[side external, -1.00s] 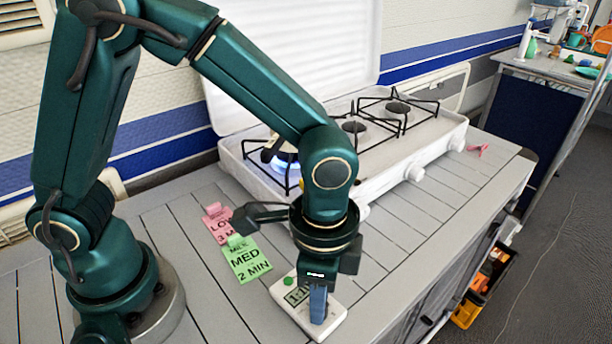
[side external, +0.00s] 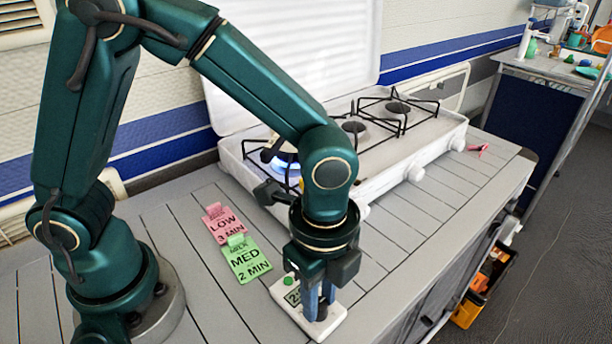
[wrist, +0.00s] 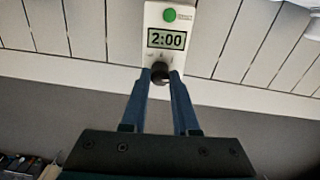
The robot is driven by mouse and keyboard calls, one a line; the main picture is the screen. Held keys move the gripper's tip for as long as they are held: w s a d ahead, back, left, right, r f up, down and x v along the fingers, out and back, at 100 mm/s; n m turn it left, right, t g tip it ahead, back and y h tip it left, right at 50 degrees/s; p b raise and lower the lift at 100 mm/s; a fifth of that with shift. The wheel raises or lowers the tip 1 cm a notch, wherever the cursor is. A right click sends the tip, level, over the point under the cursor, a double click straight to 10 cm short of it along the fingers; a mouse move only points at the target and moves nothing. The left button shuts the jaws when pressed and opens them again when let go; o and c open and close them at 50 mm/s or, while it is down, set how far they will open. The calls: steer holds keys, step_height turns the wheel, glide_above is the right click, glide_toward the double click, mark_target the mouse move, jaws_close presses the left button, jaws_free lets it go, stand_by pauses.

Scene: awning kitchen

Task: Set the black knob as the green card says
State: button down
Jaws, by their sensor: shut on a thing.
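The white timer (side external: 328,322) lies on the slatted counter at the front, with a green button (side external: 288,281) and a display. In the wrist view the timer's display (wrist: 166,39) reads 2:00. My gripper (wrist: 161,75) is shut on the black knob (wrist: 160,77) below the display; it also shows in the side view (side external: 320,312), pointing down over the timer. The green card (side external: 246,260) lies left of the timer and reads "MED 2 MIN", with a smaller line "MILK".
A pink card (side external: 224,224) reading "LOW 3 MIN" lies just behind the green one. A white gas stove (side external: 385,170) with a blue flame (side external: 291,166) under its left burner stands behind my gripper.

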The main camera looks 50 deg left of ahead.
stand_by(0.3)
steer(key=c, duration=0.7)
jaws_free()
steer(key=shift+o, duration=0.2)
steer(key=shift+r, duration=2.6)
